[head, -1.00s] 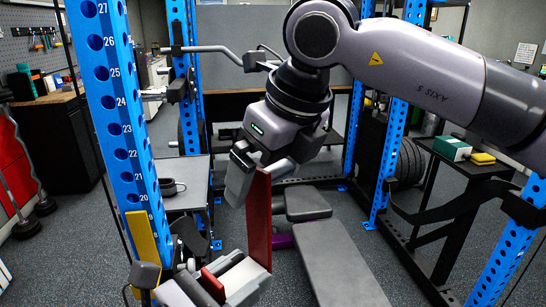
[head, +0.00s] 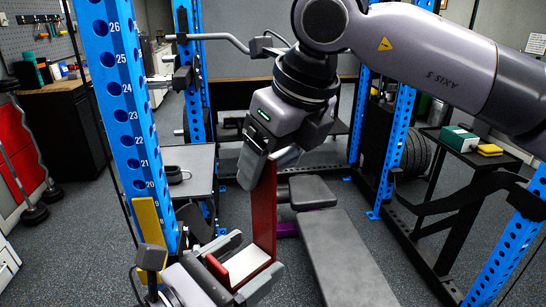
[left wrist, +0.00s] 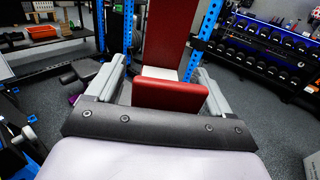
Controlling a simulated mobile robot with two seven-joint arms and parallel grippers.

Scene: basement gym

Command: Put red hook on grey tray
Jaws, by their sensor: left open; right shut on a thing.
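The red hook (head: 265,207) is a tall red plate with a short foot and upturned lip, and a white pad on the foot. My right gripper (head: 267,163) is shut on the plate's upper end and holds it upright in the air. My left gripper (head: 245,267) is open, with one finger on each side of the foot. The left wrist view shows the hook (left wrist: 170,30) between its fingers; contact cannot be told. A grey flat top (head: 196,158), perhaps the grey tray, lies behind the blue post and carries a black cup-like thing.
A blue rack post (head: 123,110) stands close to my left arm. A padded bench (head: 345,255) is at the right of the hook. A dark side table (head: 470,150) holds a green box and a yellow item. Dumbbell racks (left wrist: 265,50) show in the left wrist view.

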